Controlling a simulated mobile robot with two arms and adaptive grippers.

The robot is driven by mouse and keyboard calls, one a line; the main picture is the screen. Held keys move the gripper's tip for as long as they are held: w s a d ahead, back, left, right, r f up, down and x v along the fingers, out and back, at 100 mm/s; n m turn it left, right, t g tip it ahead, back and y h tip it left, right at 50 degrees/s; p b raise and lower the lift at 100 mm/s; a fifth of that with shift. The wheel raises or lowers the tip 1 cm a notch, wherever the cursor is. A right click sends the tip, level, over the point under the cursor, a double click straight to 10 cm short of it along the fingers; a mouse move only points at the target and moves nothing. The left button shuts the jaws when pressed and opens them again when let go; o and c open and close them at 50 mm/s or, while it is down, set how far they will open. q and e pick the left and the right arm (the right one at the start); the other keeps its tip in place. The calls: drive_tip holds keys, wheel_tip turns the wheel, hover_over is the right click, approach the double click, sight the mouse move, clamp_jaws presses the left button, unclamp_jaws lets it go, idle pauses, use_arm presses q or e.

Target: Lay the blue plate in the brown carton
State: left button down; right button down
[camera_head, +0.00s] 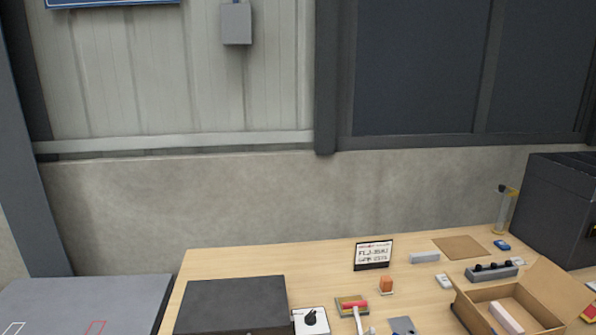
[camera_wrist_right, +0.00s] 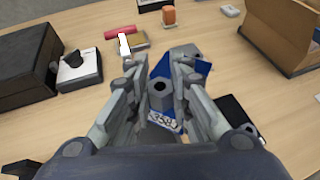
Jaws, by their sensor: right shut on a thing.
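The blue plate (camera_wrist_right: 196,72) lies between and beyond the fingers of my right gripper (camera_wrist_right: 158,80) in the right wrist view. The fingers hide part of the plate. In the head view, a small grey-blue piece at the bottom edge appears to be the plate (camera_head: 403,326). The brown carton (camera_head: 559,294) stands open at the lower right, with a pale bar inside; its side also shows in the right wrist view (camera_wrist_right: 275,42). My left gripper is not in view.
A black box (camera_head: 232,305) and a white switch box (camera_head: 311,322) stand left of the plate. Bare tabletop lies between plate and carton.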

drive_tip(key=s+r+m+h+b, duration=0.1)
drive_tip(key=s+r+m+h, duration=0.1)
drive_tip(key=s, duration=0.4)
drive_tip(key=s+a+r+m+g+h+b, duration=0.1)
drive_tip(key=s+r+m+h, duration=0.1)
drive_tip(key=s+r, duration=0.2)
drive_tip(key=s, duration=0.3)
drive_tip(key=shift+a+r+b, duration=0.25)
drive_tip(key=shift+b, duration=0.05)
drive_tip(key=shift+w+h, duration=0.1)
drive_tip(key=shift+h, duration=0.2)
